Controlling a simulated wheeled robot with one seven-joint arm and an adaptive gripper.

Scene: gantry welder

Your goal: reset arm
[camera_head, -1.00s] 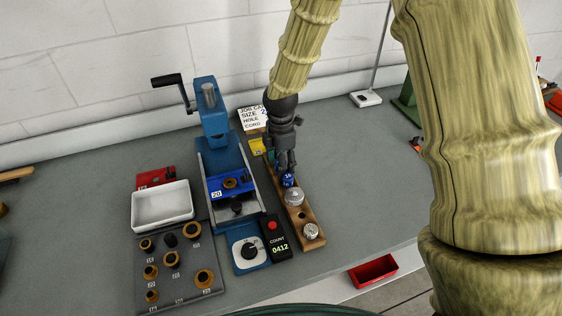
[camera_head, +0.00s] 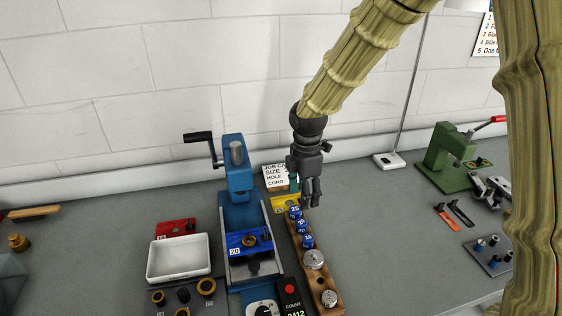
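My gripper (camera_head: 310,200) is black and hangs pointing down from my arm, above the far end of a wooden rack (camera_head: 308,262). Its fingers look close together, but at this size I cannot tell whether they are open or shut. No held object shows between them.
A blue lever press (camera_head: 238,185) stands left of the rack, with a white tray (camera_head: 178,258) beside it. A job card (camera_head: 276,176) and a yellow block (camera_head: 284,203) are behind the rack. A green press (camera_head: 440,155) stands at right. The grey bench (camera_head: 390,235) between is clear.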

